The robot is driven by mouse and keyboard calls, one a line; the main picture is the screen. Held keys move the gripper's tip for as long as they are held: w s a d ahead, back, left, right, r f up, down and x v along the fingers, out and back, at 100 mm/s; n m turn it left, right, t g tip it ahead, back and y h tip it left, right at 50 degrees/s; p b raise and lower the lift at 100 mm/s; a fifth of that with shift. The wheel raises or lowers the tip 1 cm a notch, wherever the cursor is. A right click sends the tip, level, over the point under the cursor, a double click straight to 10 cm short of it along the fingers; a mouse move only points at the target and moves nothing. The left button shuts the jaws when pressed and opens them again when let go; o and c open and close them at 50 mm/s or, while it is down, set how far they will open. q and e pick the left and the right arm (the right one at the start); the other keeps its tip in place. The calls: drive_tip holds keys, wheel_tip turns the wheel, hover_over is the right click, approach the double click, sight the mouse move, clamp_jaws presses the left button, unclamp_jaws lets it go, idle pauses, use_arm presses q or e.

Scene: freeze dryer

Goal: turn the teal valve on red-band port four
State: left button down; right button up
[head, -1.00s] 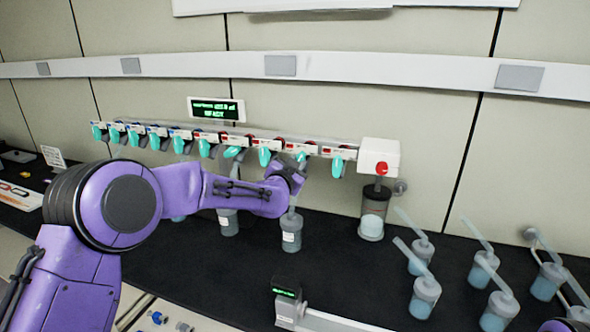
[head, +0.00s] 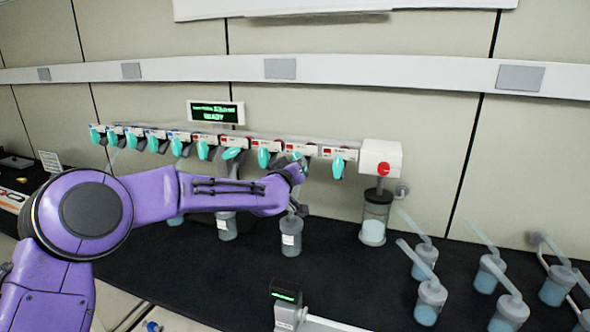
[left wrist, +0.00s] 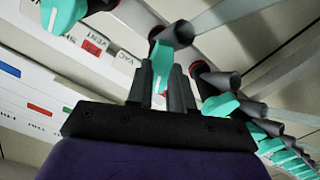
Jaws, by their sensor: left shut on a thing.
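A row of teal valves hangs from the manifold (head: 275,145), with blue bands to the left and red bands to the right. My left gripper (head: 297,172) is at the second valve from the right end (head: 297,157), which is partly hidden by it. In the left wrist view the left gripper (left wrist: 167,80) is shut on a teal valve handle (left wrist: 161,62), with dark fingers on both sides. A labelled flask (head: 291,238) hangs below that port. The rightmost valve (head: 338,167) points down. Another red-band valve (head: 232,154) lies nearly level. My right gripper is not in view.
A white box with a red knob (head: 384,169) ends the manifold, above a clear canister (head: 374,222). Several flasks (head: 428,302) stand on the right of the black bench. A small display unit (head: 286,300) stands at the front. The bench middle is mostly clear.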

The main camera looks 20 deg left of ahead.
use_arm(q)
drive_tip(key=n+b, duration=0.1)
drive_tip(key=n, duration=0.3)
drive_tip(key=shift+n+b, duration=0.3)
drive_tip(key=shift+n, duration=0.1)
drive_tip(key=shift+r+n, duration=0.1)
drive_tip(key=shift+n, duration=0.7)
drive_tip(key=c, duration=1)
unclamp_jaws()
drive_tip(key=shift+d, duration=0.1)
drive_tip(key=shift+w+b, duration=0.15)
drive_tip(key=shift+b, duration=0.15)
